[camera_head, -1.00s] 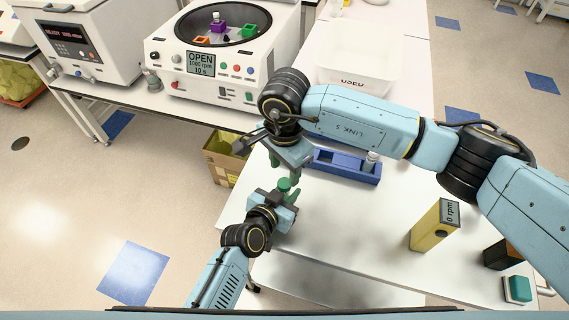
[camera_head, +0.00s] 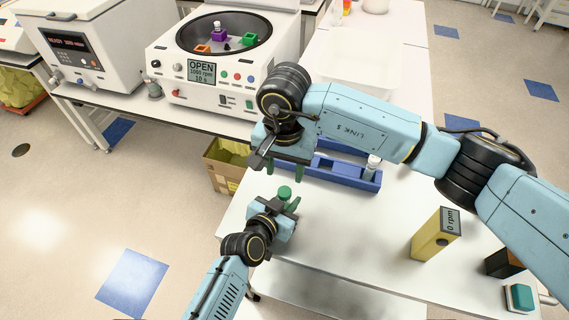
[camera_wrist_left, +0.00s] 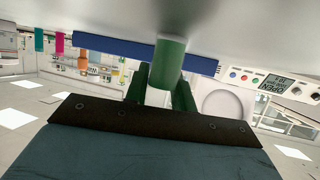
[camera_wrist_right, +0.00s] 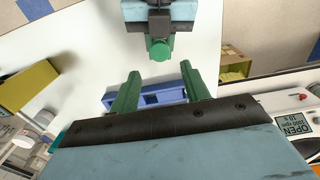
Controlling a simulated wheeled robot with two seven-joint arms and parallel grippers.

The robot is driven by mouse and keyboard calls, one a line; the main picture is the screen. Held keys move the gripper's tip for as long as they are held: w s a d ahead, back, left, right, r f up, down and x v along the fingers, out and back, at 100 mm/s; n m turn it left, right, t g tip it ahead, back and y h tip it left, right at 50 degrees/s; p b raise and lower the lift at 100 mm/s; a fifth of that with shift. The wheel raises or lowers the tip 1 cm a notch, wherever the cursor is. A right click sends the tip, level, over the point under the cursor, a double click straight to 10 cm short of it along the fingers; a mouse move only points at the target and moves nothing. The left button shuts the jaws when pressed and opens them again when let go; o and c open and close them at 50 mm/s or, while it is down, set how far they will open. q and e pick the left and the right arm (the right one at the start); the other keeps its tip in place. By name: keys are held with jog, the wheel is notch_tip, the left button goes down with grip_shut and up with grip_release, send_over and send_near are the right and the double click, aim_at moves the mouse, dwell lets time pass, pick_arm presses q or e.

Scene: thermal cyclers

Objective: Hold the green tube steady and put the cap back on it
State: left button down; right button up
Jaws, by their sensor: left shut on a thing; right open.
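My left gripper (camera_head: 283,203) is shut on the green tube (camera_wrist_left: 170,60) and holds it above the white table. In the left wrist view the tube shows a green part and a pale part between the fingers. A round green cap (camera_head: 285,192) sits at its top, and also shows in the right wrist view (camera_wrist_right: 160,49). The join between cap and tube is not clear. My right gripper (camera_wrist_right: 160,90) is open and empty, with its fingers apart from the cap. In the head view it (camera_head: 285,170) is just above and behind the tube.
A blue rack (camera_head: 340,178) with one pale-capped tube (camera_head: 373,165) lies behind the grippers. A yellow device (camera_head: 436,234) stands at right. The open centrifuge (camera_head: 207,72) stands at the back left. The table's front middle is clear.

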aim_at(285, 191)
notch_tip(285, 191, down, 7)
jog(key=shift+f, duration=0.15)
dwell(0.4)
jog(key=c, duration=1)
jog(key=m, duration=0.6)
jog(key=shift+m, duration=0.3)
jog(key=o, duration=1.1)
